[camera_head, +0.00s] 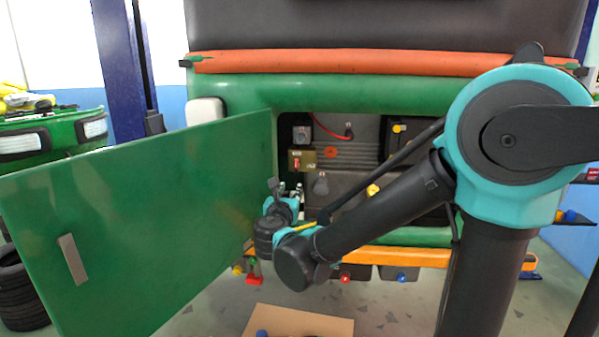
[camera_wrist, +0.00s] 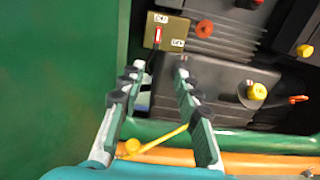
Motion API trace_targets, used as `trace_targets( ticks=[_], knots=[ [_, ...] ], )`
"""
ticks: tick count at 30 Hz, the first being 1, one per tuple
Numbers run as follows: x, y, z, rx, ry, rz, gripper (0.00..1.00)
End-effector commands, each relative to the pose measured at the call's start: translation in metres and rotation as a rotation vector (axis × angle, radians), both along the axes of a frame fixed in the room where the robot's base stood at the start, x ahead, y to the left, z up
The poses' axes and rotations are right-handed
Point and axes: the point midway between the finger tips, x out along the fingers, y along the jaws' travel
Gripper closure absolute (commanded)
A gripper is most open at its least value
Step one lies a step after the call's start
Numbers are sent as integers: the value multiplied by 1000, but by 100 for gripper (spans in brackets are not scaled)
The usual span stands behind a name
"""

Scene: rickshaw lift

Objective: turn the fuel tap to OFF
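The fuel tap's red lever (camera_wrist: 158,36) is on a brass-coloured plate (camera_wrist: 178,29) inside the engine bay. The plate has two small white labels, one above and one at lower right, too blurred to read. The lever stands roughly upright in the wrist view; which label it marks I cannot tell. In the head view the plate (camera_head: 309,157) and red lever (camera_head: 297,164) are left of the bay's middle. My gripper (camera_wrist: 158,72) is open and empty. Its fingertips are just below the plate in the picture, apart from each other, with the lever above the gap between them. Contact is not visible.
The green door (camera_head: 140,220) stands open at left, close beside my gripper. An orange-red knob (camera_wrist: 204,28) is right of the plate. A yellow cap (camera_wrist: 257,91) sits on a dark block at lower right. A yellow rod (camera_wrist: 160,140) crosses between my finger bases.

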Motion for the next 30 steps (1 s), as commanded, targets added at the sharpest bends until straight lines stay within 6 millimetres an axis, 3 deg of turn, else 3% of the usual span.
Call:
trace_targets(
  ticks=[4, 8, 24, 30],
  knots=[
    [5, 8, 4, -34, -15, 12, 67],
    [23, 5, 4, -32, -14, 8, 67],
    [129, 1, 3, -27, -13, 8, 67],
    [158, 0, 3, -27, -13, 9, 67]
  ],
)
